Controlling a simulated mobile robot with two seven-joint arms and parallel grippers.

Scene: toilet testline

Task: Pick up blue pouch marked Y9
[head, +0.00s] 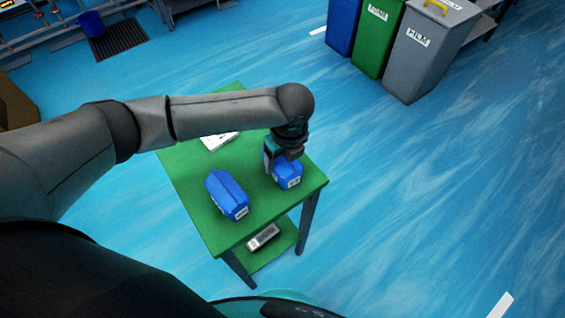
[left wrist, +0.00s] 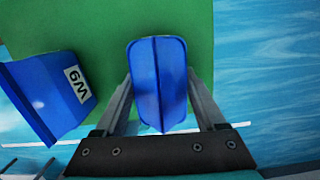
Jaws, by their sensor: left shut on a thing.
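Two blue pouches stand on the green table. One blue pouch (head: 287,174) is near the table's right corner, and my left gripper (head: 283,157) is on it from above. In the left wrist view this pouch (left wrist: 158,75) sits between the two fingers, which are shut on its sides. Its label faces away there and is too small to read in the head view. The other blue pouch (head: 228,196) stands to the left, apart from the gripper. In the left wrist view that pouch (left wrist: 45,105) has a label that seems to read W9 upside down. My right gripper is not in view.
The green table (head: 190,175) also bears a white item (head: 219,141), partly behind my arm. A dark box with a label (head: 263,237) lies on the lower shelf. Blue, green and grey bins (head: 425,55) stand at the back right. The floor right of the table is clear.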

